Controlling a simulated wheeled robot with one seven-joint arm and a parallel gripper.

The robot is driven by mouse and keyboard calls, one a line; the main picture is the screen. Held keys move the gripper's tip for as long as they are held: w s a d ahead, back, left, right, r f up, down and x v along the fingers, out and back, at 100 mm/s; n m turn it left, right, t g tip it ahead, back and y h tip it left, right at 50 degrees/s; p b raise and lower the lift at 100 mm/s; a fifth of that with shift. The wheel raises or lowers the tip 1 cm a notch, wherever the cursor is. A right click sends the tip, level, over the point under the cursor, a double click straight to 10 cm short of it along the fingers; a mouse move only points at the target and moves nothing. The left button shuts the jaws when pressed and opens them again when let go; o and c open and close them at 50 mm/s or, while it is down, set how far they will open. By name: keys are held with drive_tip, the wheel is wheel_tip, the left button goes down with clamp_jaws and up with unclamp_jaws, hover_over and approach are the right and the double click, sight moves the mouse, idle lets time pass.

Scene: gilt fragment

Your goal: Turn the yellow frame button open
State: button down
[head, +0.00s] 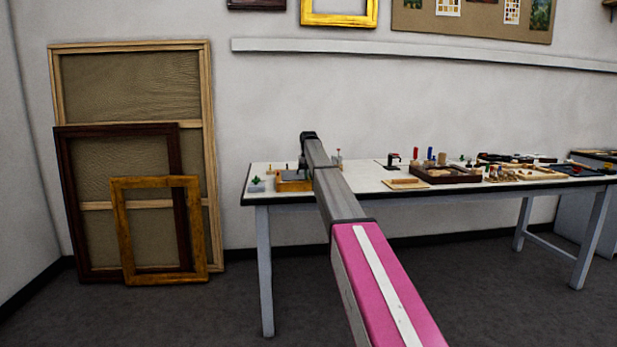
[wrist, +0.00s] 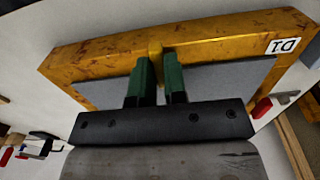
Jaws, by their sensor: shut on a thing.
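A yellow-gold frame (wrist: 215,32) with dark flecks fills the upper part of the wrist view, with a grey panel (wrist: 225,82) inside it. A small yellow button (wrist: 155,48) shows at the frame's inner edge. My gripper (wrist: 159,60) has two green fingers shut on the button, one on each side. The fingers hide part of the button, so its exact angle is hard to tell. In the head view the frame (head: 293,186) lies near the table's left end, and my arm hides the fingertips and button.
A white label (wrist: 283,46) sits on the frame's right corner. Red-tipped clamps (wrist: 262,107) lie near the frame. The long table (head: 362,183) carries a dark tray (head: 445,179) and several tools to the right. Larger frames (head: 208,130) lean on the wall at left.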

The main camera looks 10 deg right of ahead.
drive_tip(key=shift+m, duration=0.3)
drive_tip(key=m, duration=1.3)
drive_tip(key=shift+m, duration=2.1)
drive_tip(key=c, duration=1.2)
unclamp_jaws()
drive_tip(key=shift+o, duration=0.2)
